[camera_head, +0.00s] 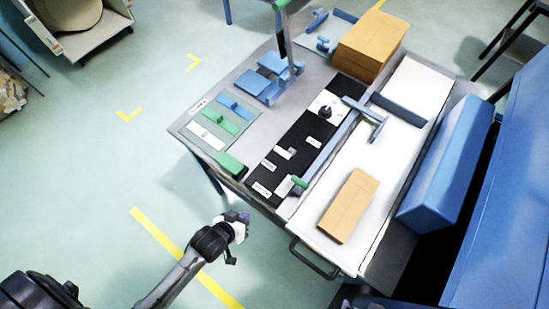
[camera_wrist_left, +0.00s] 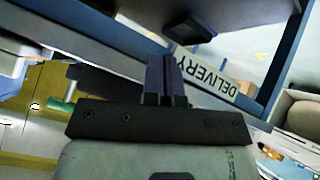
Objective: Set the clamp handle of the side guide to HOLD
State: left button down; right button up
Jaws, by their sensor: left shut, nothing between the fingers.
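A small green-tipped handle (camera_head: 299,181) stands at the front end of the black strip (camera_head: 275,172), beside a long blue rail; it looks like the clamp handle, but its setting cannot be read. Small white labels on the strip are too small to read. A green-ended handle also shows at the left of the left wrist view (camera_wrist_left: 60,105); I cannot tell if it is the same one. My left gripper (camera_head: 243,219) is over the floor in front of the table, apart from the handle. Its fingers (camera_wrist_left: 166,78) are together and empty. My right gripper is not in view.
The grey table (camera_head: 318,70) carries a brown box stack (camera_head: 370,45), a brown block (camera_head: 348,206) on a white sheet, and blue and green parts. A black bar handle (camera_head: 313,262) juts from its front. A "DELIVERY" label (camera_wrist_left: 209,77) shows nearby.

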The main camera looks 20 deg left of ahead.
pick_arm(q)
jog(key=w+r+n+t, duration=0.1)
jog(key=w+n+t, duration=0.1)
jog(key=n+t, duration=0.1)
jog(key=w+r+n+t+h, duration=0.1)
jog(key=n+t, duration=0.1)
jog(key=shift+d+r, duration=0.35)
notch_tip(320, 180, up, 8)
jog(key=n+t+h, duration=0.1)
jog(key=n+t, duration=0.5)
jog(key=n, duration=0.2)
jog(key=shift+a+n+t, duration=0.2)
jog(key=shift+n+t, duration=0.1)
jog(key=shift+w, duration=0.1)
jog(key=shift+w+r, duration=0.1)
jog(key=x, duration=1.3)
jog(key=shift+w+d+b, duration=0.2)
jog(key=shift+w+b, duration=0.1)
jog(key=shift+w, duration=0.05)
jog(key=shift+r, duration=0.1)
